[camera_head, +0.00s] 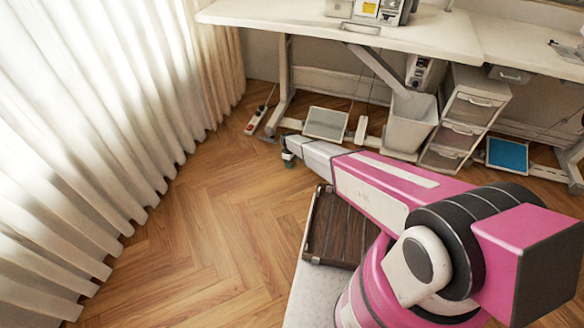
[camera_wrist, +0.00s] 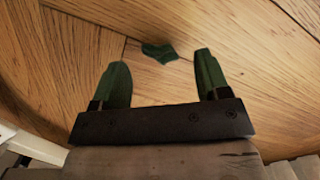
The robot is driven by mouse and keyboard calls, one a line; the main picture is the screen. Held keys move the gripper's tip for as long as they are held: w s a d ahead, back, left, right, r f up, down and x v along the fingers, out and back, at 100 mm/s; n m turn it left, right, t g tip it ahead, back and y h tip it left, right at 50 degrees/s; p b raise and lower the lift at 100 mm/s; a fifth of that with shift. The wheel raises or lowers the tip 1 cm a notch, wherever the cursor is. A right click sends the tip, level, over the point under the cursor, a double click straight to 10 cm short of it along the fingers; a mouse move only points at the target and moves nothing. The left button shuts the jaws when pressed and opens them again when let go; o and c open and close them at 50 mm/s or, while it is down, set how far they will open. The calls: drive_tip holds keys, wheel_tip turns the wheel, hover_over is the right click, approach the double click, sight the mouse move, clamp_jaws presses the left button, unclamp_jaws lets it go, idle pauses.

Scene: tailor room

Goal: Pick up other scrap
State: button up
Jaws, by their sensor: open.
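A small dark green scrap (camera_wrist: 159,52) lies on the wooden floor in the wrist view. It sits just beyond my gripper (camera_wrist: 159,68), roughly centred between the two green-tipped fingers. The fingers are spread apart with nothing between them, and the scrap is not touched by either. In the head view my gripper (camera_head: 288,158) hangs low over the floor at the end of my arm, in front of the sewing table. I cannot make out the scrap in the head view; the gripper may hide it.
The white table (camera_head: 400,30) stands behind, with a foot pedal (camera_head: 325,123), a grey bin (camera_head: 410,122) and a drawer unit (camera_head: 465,120) below. A power strip (camera_head: 256,118) lies near the table leg. A long curtain (camera_head: 90,130) hangs at left. The floor (camera_head: 200,225) between is clear.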

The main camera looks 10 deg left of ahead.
wheel_tip(320, 180, down, 2)
drive_tip(key=shift+d+f, duration=0.1)
drive_tip(key=shift+f, duration=0.15)
drive_tip(key=shift+c, duration=0.3)
drive_tip(key=c, duration=1)
drive_tip(key=shift+c, duration=0.2)
drive_tip(key=shift+r, duration=0.1)
